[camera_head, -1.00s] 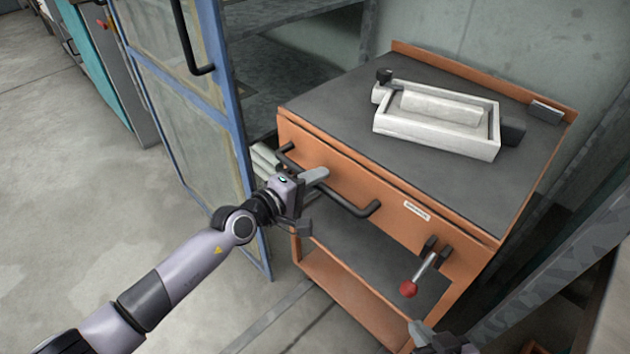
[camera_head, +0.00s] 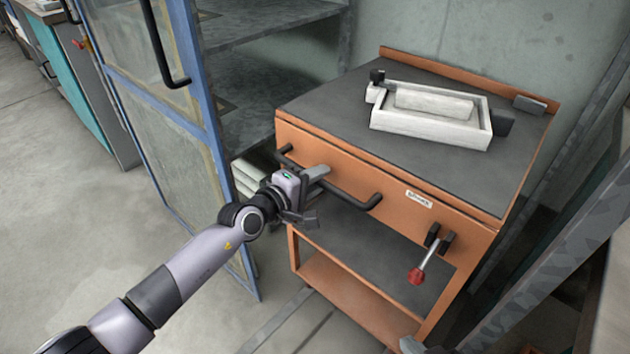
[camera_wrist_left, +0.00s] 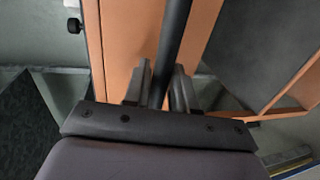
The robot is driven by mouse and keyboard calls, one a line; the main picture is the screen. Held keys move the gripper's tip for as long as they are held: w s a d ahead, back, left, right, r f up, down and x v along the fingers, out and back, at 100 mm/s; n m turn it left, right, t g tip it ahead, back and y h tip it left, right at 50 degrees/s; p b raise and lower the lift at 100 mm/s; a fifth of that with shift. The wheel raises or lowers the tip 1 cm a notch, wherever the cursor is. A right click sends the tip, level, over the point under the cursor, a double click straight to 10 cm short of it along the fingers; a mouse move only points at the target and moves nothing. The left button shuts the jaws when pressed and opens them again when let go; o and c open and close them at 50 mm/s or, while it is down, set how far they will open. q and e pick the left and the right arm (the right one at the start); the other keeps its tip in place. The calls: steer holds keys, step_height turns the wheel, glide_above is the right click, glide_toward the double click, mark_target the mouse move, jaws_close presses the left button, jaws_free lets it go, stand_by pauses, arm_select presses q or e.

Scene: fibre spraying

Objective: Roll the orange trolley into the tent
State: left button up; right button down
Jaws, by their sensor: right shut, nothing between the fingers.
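The orange trolley (camera_head: 400,220) has a dark grey top and stands in front of a grey wall, right of the blue-framed door. Its black handle bar (camera_head: 352,203) runs along its front and also shows in the left wrist view (camera_wrist_left: 176,30). My left gripper (camera_head: 310,194) is at the left part of the handle; in the left wrist view its fingers lie close on both sides of the bar and look shut on it. Only the tip of my right gripper (camera_head: 411,345) shows at the bottom edge, below the trolley. I cannot make out the tent for sure.
A white tray-like box (camera_head: 430,115) lies on the trolley's top. A red-knobbed lever (camera_head: 416,275) sticks out of its front. The open blue-framed door (camera_head: 165,140) stands at left, grey metal beams (camera_head: 570,225) at right. Bare floor is free at far left.

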arm_select(q)
steer(key=shift+o, duration=0.8)
steer(key=shift+a, duration=0.1)
steer(key=shift+s+a+r, duration=0.1)
steer(key=shift+s, duration=0.05)
steer(key=p+v, duration=0.3)
steer(key=v, duration=0.3)
steer(key=shift+s+a, duration=0.25)
